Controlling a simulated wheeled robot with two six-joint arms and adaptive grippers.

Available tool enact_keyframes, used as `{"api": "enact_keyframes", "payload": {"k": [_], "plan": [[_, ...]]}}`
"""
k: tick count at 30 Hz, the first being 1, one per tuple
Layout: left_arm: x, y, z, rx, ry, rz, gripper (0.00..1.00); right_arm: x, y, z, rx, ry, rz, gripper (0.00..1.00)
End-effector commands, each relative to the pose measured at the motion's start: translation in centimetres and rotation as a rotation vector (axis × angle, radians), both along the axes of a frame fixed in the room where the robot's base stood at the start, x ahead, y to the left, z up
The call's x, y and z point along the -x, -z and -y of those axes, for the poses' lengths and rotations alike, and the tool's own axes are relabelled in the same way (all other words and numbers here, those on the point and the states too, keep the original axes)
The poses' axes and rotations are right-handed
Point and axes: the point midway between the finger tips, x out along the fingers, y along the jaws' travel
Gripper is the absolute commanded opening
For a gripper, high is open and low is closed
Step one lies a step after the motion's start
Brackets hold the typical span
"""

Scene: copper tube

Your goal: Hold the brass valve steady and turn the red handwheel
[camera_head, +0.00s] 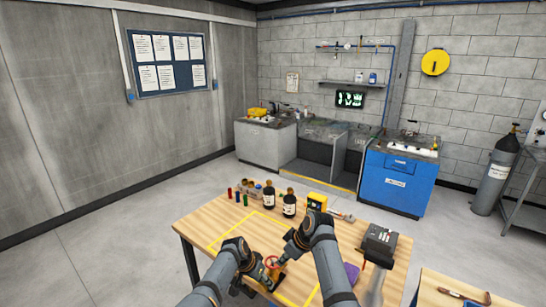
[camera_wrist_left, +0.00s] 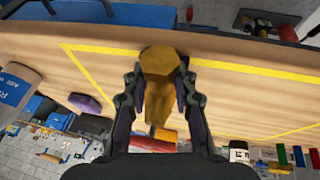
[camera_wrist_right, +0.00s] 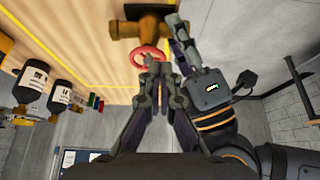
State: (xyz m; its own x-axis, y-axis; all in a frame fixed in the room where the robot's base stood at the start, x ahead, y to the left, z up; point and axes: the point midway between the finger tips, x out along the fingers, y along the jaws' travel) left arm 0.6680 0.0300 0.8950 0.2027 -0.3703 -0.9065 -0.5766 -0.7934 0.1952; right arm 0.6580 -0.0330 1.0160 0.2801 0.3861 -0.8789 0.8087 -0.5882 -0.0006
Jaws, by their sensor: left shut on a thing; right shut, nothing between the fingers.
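The brass valve (camera_wrist_left: 160,65) sits between the fingers of my left gripper (camera_wrist_left: 160,82), which is shut on its body. The valve (camera_wrist_right: 142,28) also shows at the top of the right wrist view, with the left gripper's fingers (camera_wrist_right: 182,48) beside it. The red handwheel (camera_wrist_right: 150,54) is a small ring just below the valve in that view; in the head view (camera_head: 271,262) it is partly hidden between the grippers. My right gripper (camera_wrist_right: 156,68) is shut and empty, its tips at the ring's edge. I cannot tell whether they touch it.
The wooden table (camera_head: 200,228) has a yellow outline around the work area. Dark bottles (camera_head: 289,204), small coloured cylinders (camera_head: 238,197) and a yellow device (camera_head: 317,201) stand along its back. A grey instrument (camera_head: 380,240) and a purple item (camera_head: 352,272) lie to the right.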

Motion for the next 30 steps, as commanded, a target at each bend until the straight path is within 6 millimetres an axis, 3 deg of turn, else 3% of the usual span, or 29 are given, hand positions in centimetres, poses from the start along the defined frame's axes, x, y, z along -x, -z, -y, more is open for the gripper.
{"api": "enact_keyframes", "payload": {"k": [6,12,30], "plan": [[-0.1,-0.1,0.0,0.001,0.0,0.002,0.0,0.0,3.1,0.0,-0.001,0.0,-0.001,0.0],[-0.1,-0.1,0.0,0.0,-0.001,0.002,0.0,0.0,4.5,0.0,-0.001,0.0,-0.001,0.0],[-0.1,-0.1,0.0,0.001,0.0,0.003,0.0,-0.2,4.6,-0.1,0.0,0.0,0.002,0.0]]}}
